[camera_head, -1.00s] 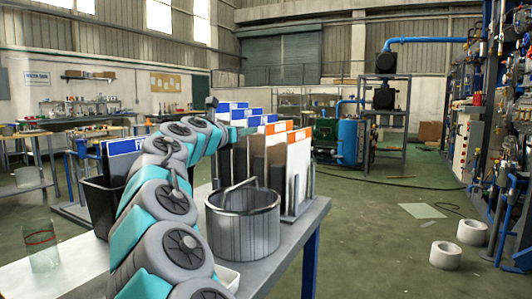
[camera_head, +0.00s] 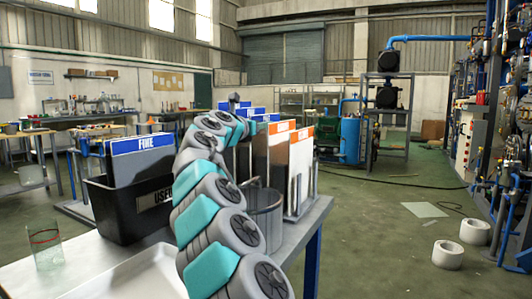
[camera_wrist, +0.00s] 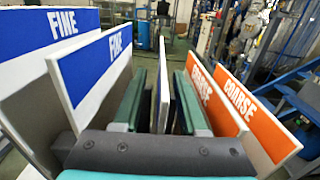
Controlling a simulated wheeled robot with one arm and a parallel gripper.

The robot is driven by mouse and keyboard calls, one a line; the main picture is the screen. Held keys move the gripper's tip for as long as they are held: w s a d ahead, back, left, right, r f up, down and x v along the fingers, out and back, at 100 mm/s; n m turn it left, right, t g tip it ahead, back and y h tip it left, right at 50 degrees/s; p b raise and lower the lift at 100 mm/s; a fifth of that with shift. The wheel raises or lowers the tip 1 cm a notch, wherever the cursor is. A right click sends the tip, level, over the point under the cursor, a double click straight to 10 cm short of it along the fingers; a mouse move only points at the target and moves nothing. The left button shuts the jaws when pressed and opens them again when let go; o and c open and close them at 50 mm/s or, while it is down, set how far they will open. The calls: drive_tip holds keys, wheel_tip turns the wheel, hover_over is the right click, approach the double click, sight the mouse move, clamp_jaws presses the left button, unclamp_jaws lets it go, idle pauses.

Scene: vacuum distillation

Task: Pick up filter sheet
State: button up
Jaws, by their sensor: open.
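In the wrist view, my gripper (camera_wrist: 160,90) is open, its two dark green fingers pointing away into the row of upright filter sheets. A thin pale sheet (camera_wrist: 162,70) stands edge-on between the fingers; I see no finger closed on it. FINE sheets with blue bands (camera_wrist: 93,68) stand to the left, COARSE sheets with orange bands (camera_wrist: 243,100) to the right. In the head view, the rack's COARSE sheets (camera_head: 301,155) and blue-banded sheets (camera_head: 229,106) stand at the table's far end. My arm reaches among them, and the fingers are not clear there.
A black bin marked USED (camera_head: 125,207) holds or backs a FINE sheet (camera_head: 142,158). A metal bucket (camera_head: 264,215) is partly behind my arm. A glass beaker (camera_head: 45,246) and white tray (camera_head: 130,280) are on the table. White rolls (camera_head: 447,255) lie on the floor.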

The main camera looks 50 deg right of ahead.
clamp_jaws()
idle(1.4)
